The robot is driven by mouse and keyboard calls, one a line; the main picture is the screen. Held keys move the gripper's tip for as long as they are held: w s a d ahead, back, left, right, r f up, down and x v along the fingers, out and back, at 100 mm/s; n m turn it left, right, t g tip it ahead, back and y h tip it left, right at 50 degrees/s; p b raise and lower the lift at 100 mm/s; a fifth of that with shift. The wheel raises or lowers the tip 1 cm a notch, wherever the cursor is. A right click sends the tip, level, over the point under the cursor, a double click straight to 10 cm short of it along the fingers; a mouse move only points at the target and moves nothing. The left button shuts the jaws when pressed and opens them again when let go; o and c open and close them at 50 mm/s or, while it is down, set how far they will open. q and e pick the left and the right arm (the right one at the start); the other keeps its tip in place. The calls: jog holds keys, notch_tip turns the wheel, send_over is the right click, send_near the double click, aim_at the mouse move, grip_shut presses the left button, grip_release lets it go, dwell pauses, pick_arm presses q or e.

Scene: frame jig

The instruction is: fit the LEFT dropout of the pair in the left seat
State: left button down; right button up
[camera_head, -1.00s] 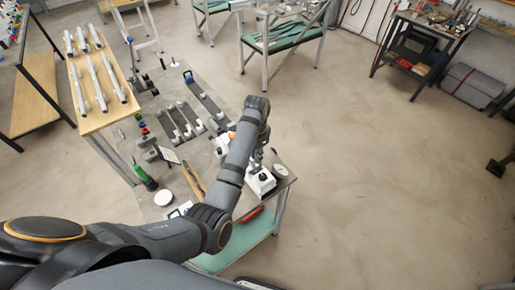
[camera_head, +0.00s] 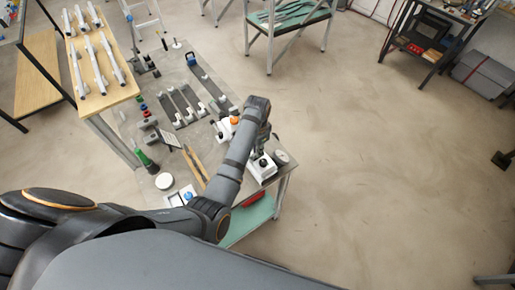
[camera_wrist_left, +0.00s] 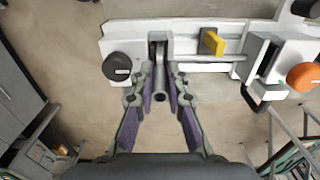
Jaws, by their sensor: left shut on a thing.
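In the left wrist view, my left gripper (camera_wrist_left: 160,76) is shut on a small grey metal part with a round tube-like end, apparently the dropout (camera_wrist_left: 159,97). The fingertips reach the edge of the white jig (camera_wrist_left: 185,68), at a dark upright slot near the jig's left end. The fingers hide how far the part sits in this slot. In the head view, my left gripper (camera_head: 262,148) hangs over the white jig block (camera_head: 262,169) at the bench's right edge. The other dropout cannot be made out. My right gripper is not in view.
The jig has a black knob (camera_wrist_left: 123,67), a yellow lever (camera_wrist_left: 213,42) and an orange knob (camera_wrist_left: 302,77). The bench carries dark strips (camera_head: 182,104), a green bottle (camera_head: 146,162) and a white disc (camera_head: 164,181). White tubes lie on the wooden table (camera_head: 104,94). Open floor lies right.

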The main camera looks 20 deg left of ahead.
pick_arm(q)
jog(key=c, duration=1.3)
grip_release()
jog(key=shift+w, duration=0.2)
jog(key=shift+o, duration=0.2)
jog(key=shift+s, duration=0.1)
notch_tip(320, 180, up, 8)
jog(key=shift+f, duration=0.25)
